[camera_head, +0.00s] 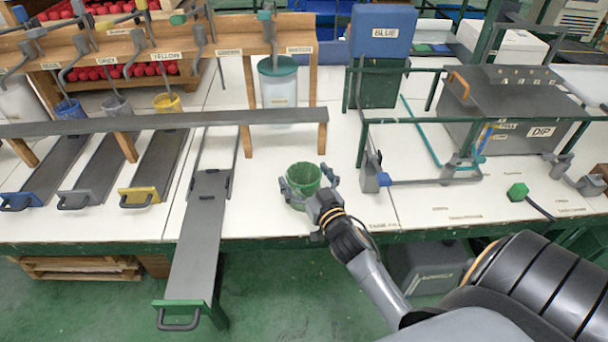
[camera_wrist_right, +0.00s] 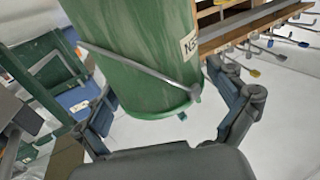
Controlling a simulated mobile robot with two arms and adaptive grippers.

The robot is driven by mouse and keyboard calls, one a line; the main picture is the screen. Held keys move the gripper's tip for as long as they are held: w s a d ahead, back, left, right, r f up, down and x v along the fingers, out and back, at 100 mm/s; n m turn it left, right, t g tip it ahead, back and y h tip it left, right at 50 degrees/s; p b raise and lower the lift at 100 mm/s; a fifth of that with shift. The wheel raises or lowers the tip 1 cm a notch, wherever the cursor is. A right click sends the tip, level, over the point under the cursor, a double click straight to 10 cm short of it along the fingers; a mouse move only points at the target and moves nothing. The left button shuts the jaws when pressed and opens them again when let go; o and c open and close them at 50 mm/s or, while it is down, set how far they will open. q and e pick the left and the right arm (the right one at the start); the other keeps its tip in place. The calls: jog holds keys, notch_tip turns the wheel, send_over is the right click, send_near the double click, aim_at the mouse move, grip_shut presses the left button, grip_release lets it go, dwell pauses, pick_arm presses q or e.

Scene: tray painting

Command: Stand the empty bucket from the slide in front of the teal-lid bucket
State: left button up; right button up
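The green empty bucket (camera_head: 303,176) is off the slide, upright over the white tabletop, in front of the teal-lid bucket. It fills the upper middle of the right wrist view (camera_wrist_right: 145,60), tilted there, with a wire handle across its side. My right gripper (camera_head: 308,187) has one finger on each side of it and looks shut on it. Whether its base touches the table is hard to tell. The slide (camera_head: 196,240) is a bare grey ramp. My left gripper is not in view.
The wooden rack (camera_head: 240,118) with a long grey bar stands between the two buckets. A teal and green frame (camera_head: 425,181) and the DIP tank (camera_head: 520,135) are to the right. Table around the green bucket (camera_head: 255,200) is clear.

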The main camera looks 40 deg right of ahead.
jog(key=shift+r, duration=0.2)
jog(key=s+a+b, duration=0.1)
jog(key=s+a, duration=0.1)
jog(key=s, duration=1)
jog(key=shift+w+f, duration=0.1)
